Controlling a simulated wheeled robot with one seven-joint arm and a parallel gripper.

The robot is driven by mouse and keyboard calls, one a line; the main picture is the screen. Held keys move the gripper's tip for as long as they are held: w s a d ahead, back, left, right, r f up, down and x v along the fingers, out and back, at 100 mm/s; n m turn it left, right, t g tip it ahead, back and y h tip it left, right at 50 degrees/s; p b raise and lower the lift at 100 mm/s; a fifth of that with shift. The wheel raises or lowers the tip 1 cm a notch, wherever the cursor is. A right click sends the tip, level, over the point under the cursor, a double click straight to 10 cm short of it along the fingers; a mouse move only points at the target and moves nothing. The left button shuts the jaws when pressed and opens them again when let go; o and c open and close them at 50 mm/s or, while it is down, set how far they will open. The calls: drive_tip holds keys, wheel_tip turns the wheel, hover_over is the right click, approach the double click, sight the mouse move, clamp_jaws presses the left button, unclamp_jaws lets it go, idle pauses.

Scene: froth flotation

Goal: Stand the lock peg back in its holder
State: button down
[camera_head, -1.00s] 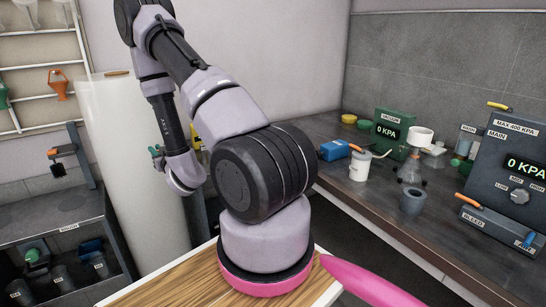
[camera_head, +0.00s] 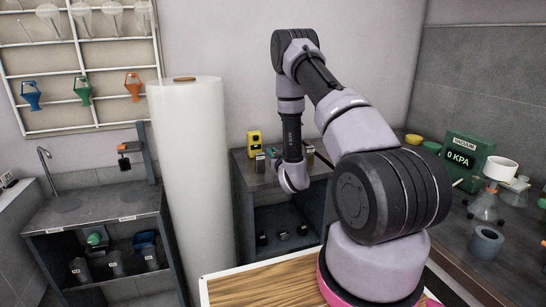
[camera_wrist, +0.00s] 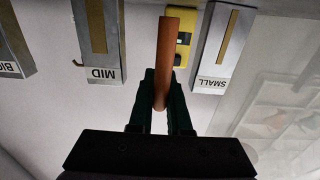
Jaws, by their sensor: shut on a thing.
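In the wrist view my gripper (camera_wrist: 161,100) has dark green fingers shut on an orange-brown peg (camera_wrist: 166,50). I take this as the lock peg. It sticks out past the fingertips, away from the wrist. Metal blocks labelled MID (camera_wrist: 98,40) and SMALL (camera_wrist: 219,45) stand to the left and right of the peg, upside down in this picture. A third block (camera_wrist: 12,45), its label partly cut off, is at the far left. I cannot tell which thing is the peg's holder. In the head view the gripper and peg are hidden or too small to make out.
A yellow device (camera_wrist: 184,42) is behind the peg; it stands on the back bench (camera_head: 254,142). A tall white cylinder (camera_head: 190,170) is left of that bench. A green VACUUM box (camera_head: 465,158) and glassware crowd the right bench. A wooden top (camera_head: 265,288) lies in front.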

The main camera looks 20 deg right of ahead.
drive_tip(key=shift+a+f, duration=0.1)
drive_tip(key=shift+f, duration=0.5)
drive_tip(key=c, duration=1.2)
unclamp_jaws()
drive_tip(key=shift+f, duration=0.1)
drive_tip(key=shift+o, duration=0.2)
